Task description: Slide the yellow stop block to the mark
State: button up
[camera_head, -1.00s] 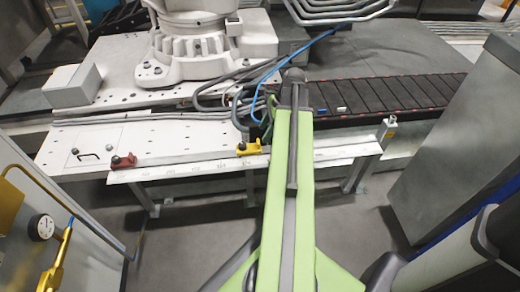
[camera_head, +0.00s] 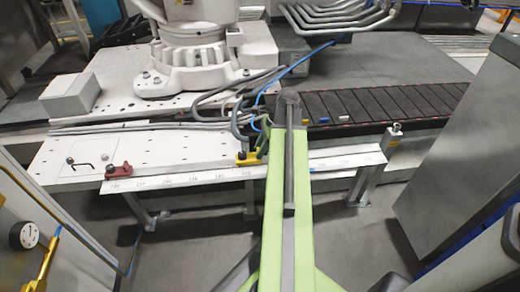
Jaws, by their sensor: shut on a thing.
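The yellow stop block (camera_head: 247,157) sits on the front rail with the printed scale (camera_head: 190,178), left of my green arm. My gripper (camera_head: 261,149) is at the block's right side, partly hidden by my own arm. It is shut on the block, though the fingertips are small and hard to make out. A red stop block (camera_head: 118,172) sits at the left end of the same rail. Small figures show along the scale strip, but I cannot read them. I cannot pick out the mark.
A white robot base (camera_head: 190,65) stands behind the rail. Grey and blue cables (camera_head: 262,88) loop close behind the gripper. A black slatted conveyor (camera_head: 370,105) runs to the right. A grey cabinet (camera_head: 465,150) stands at the right. The rail between the two blocks is clear.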

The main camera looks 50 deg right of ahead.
grip_shut()
dwell(1.0)
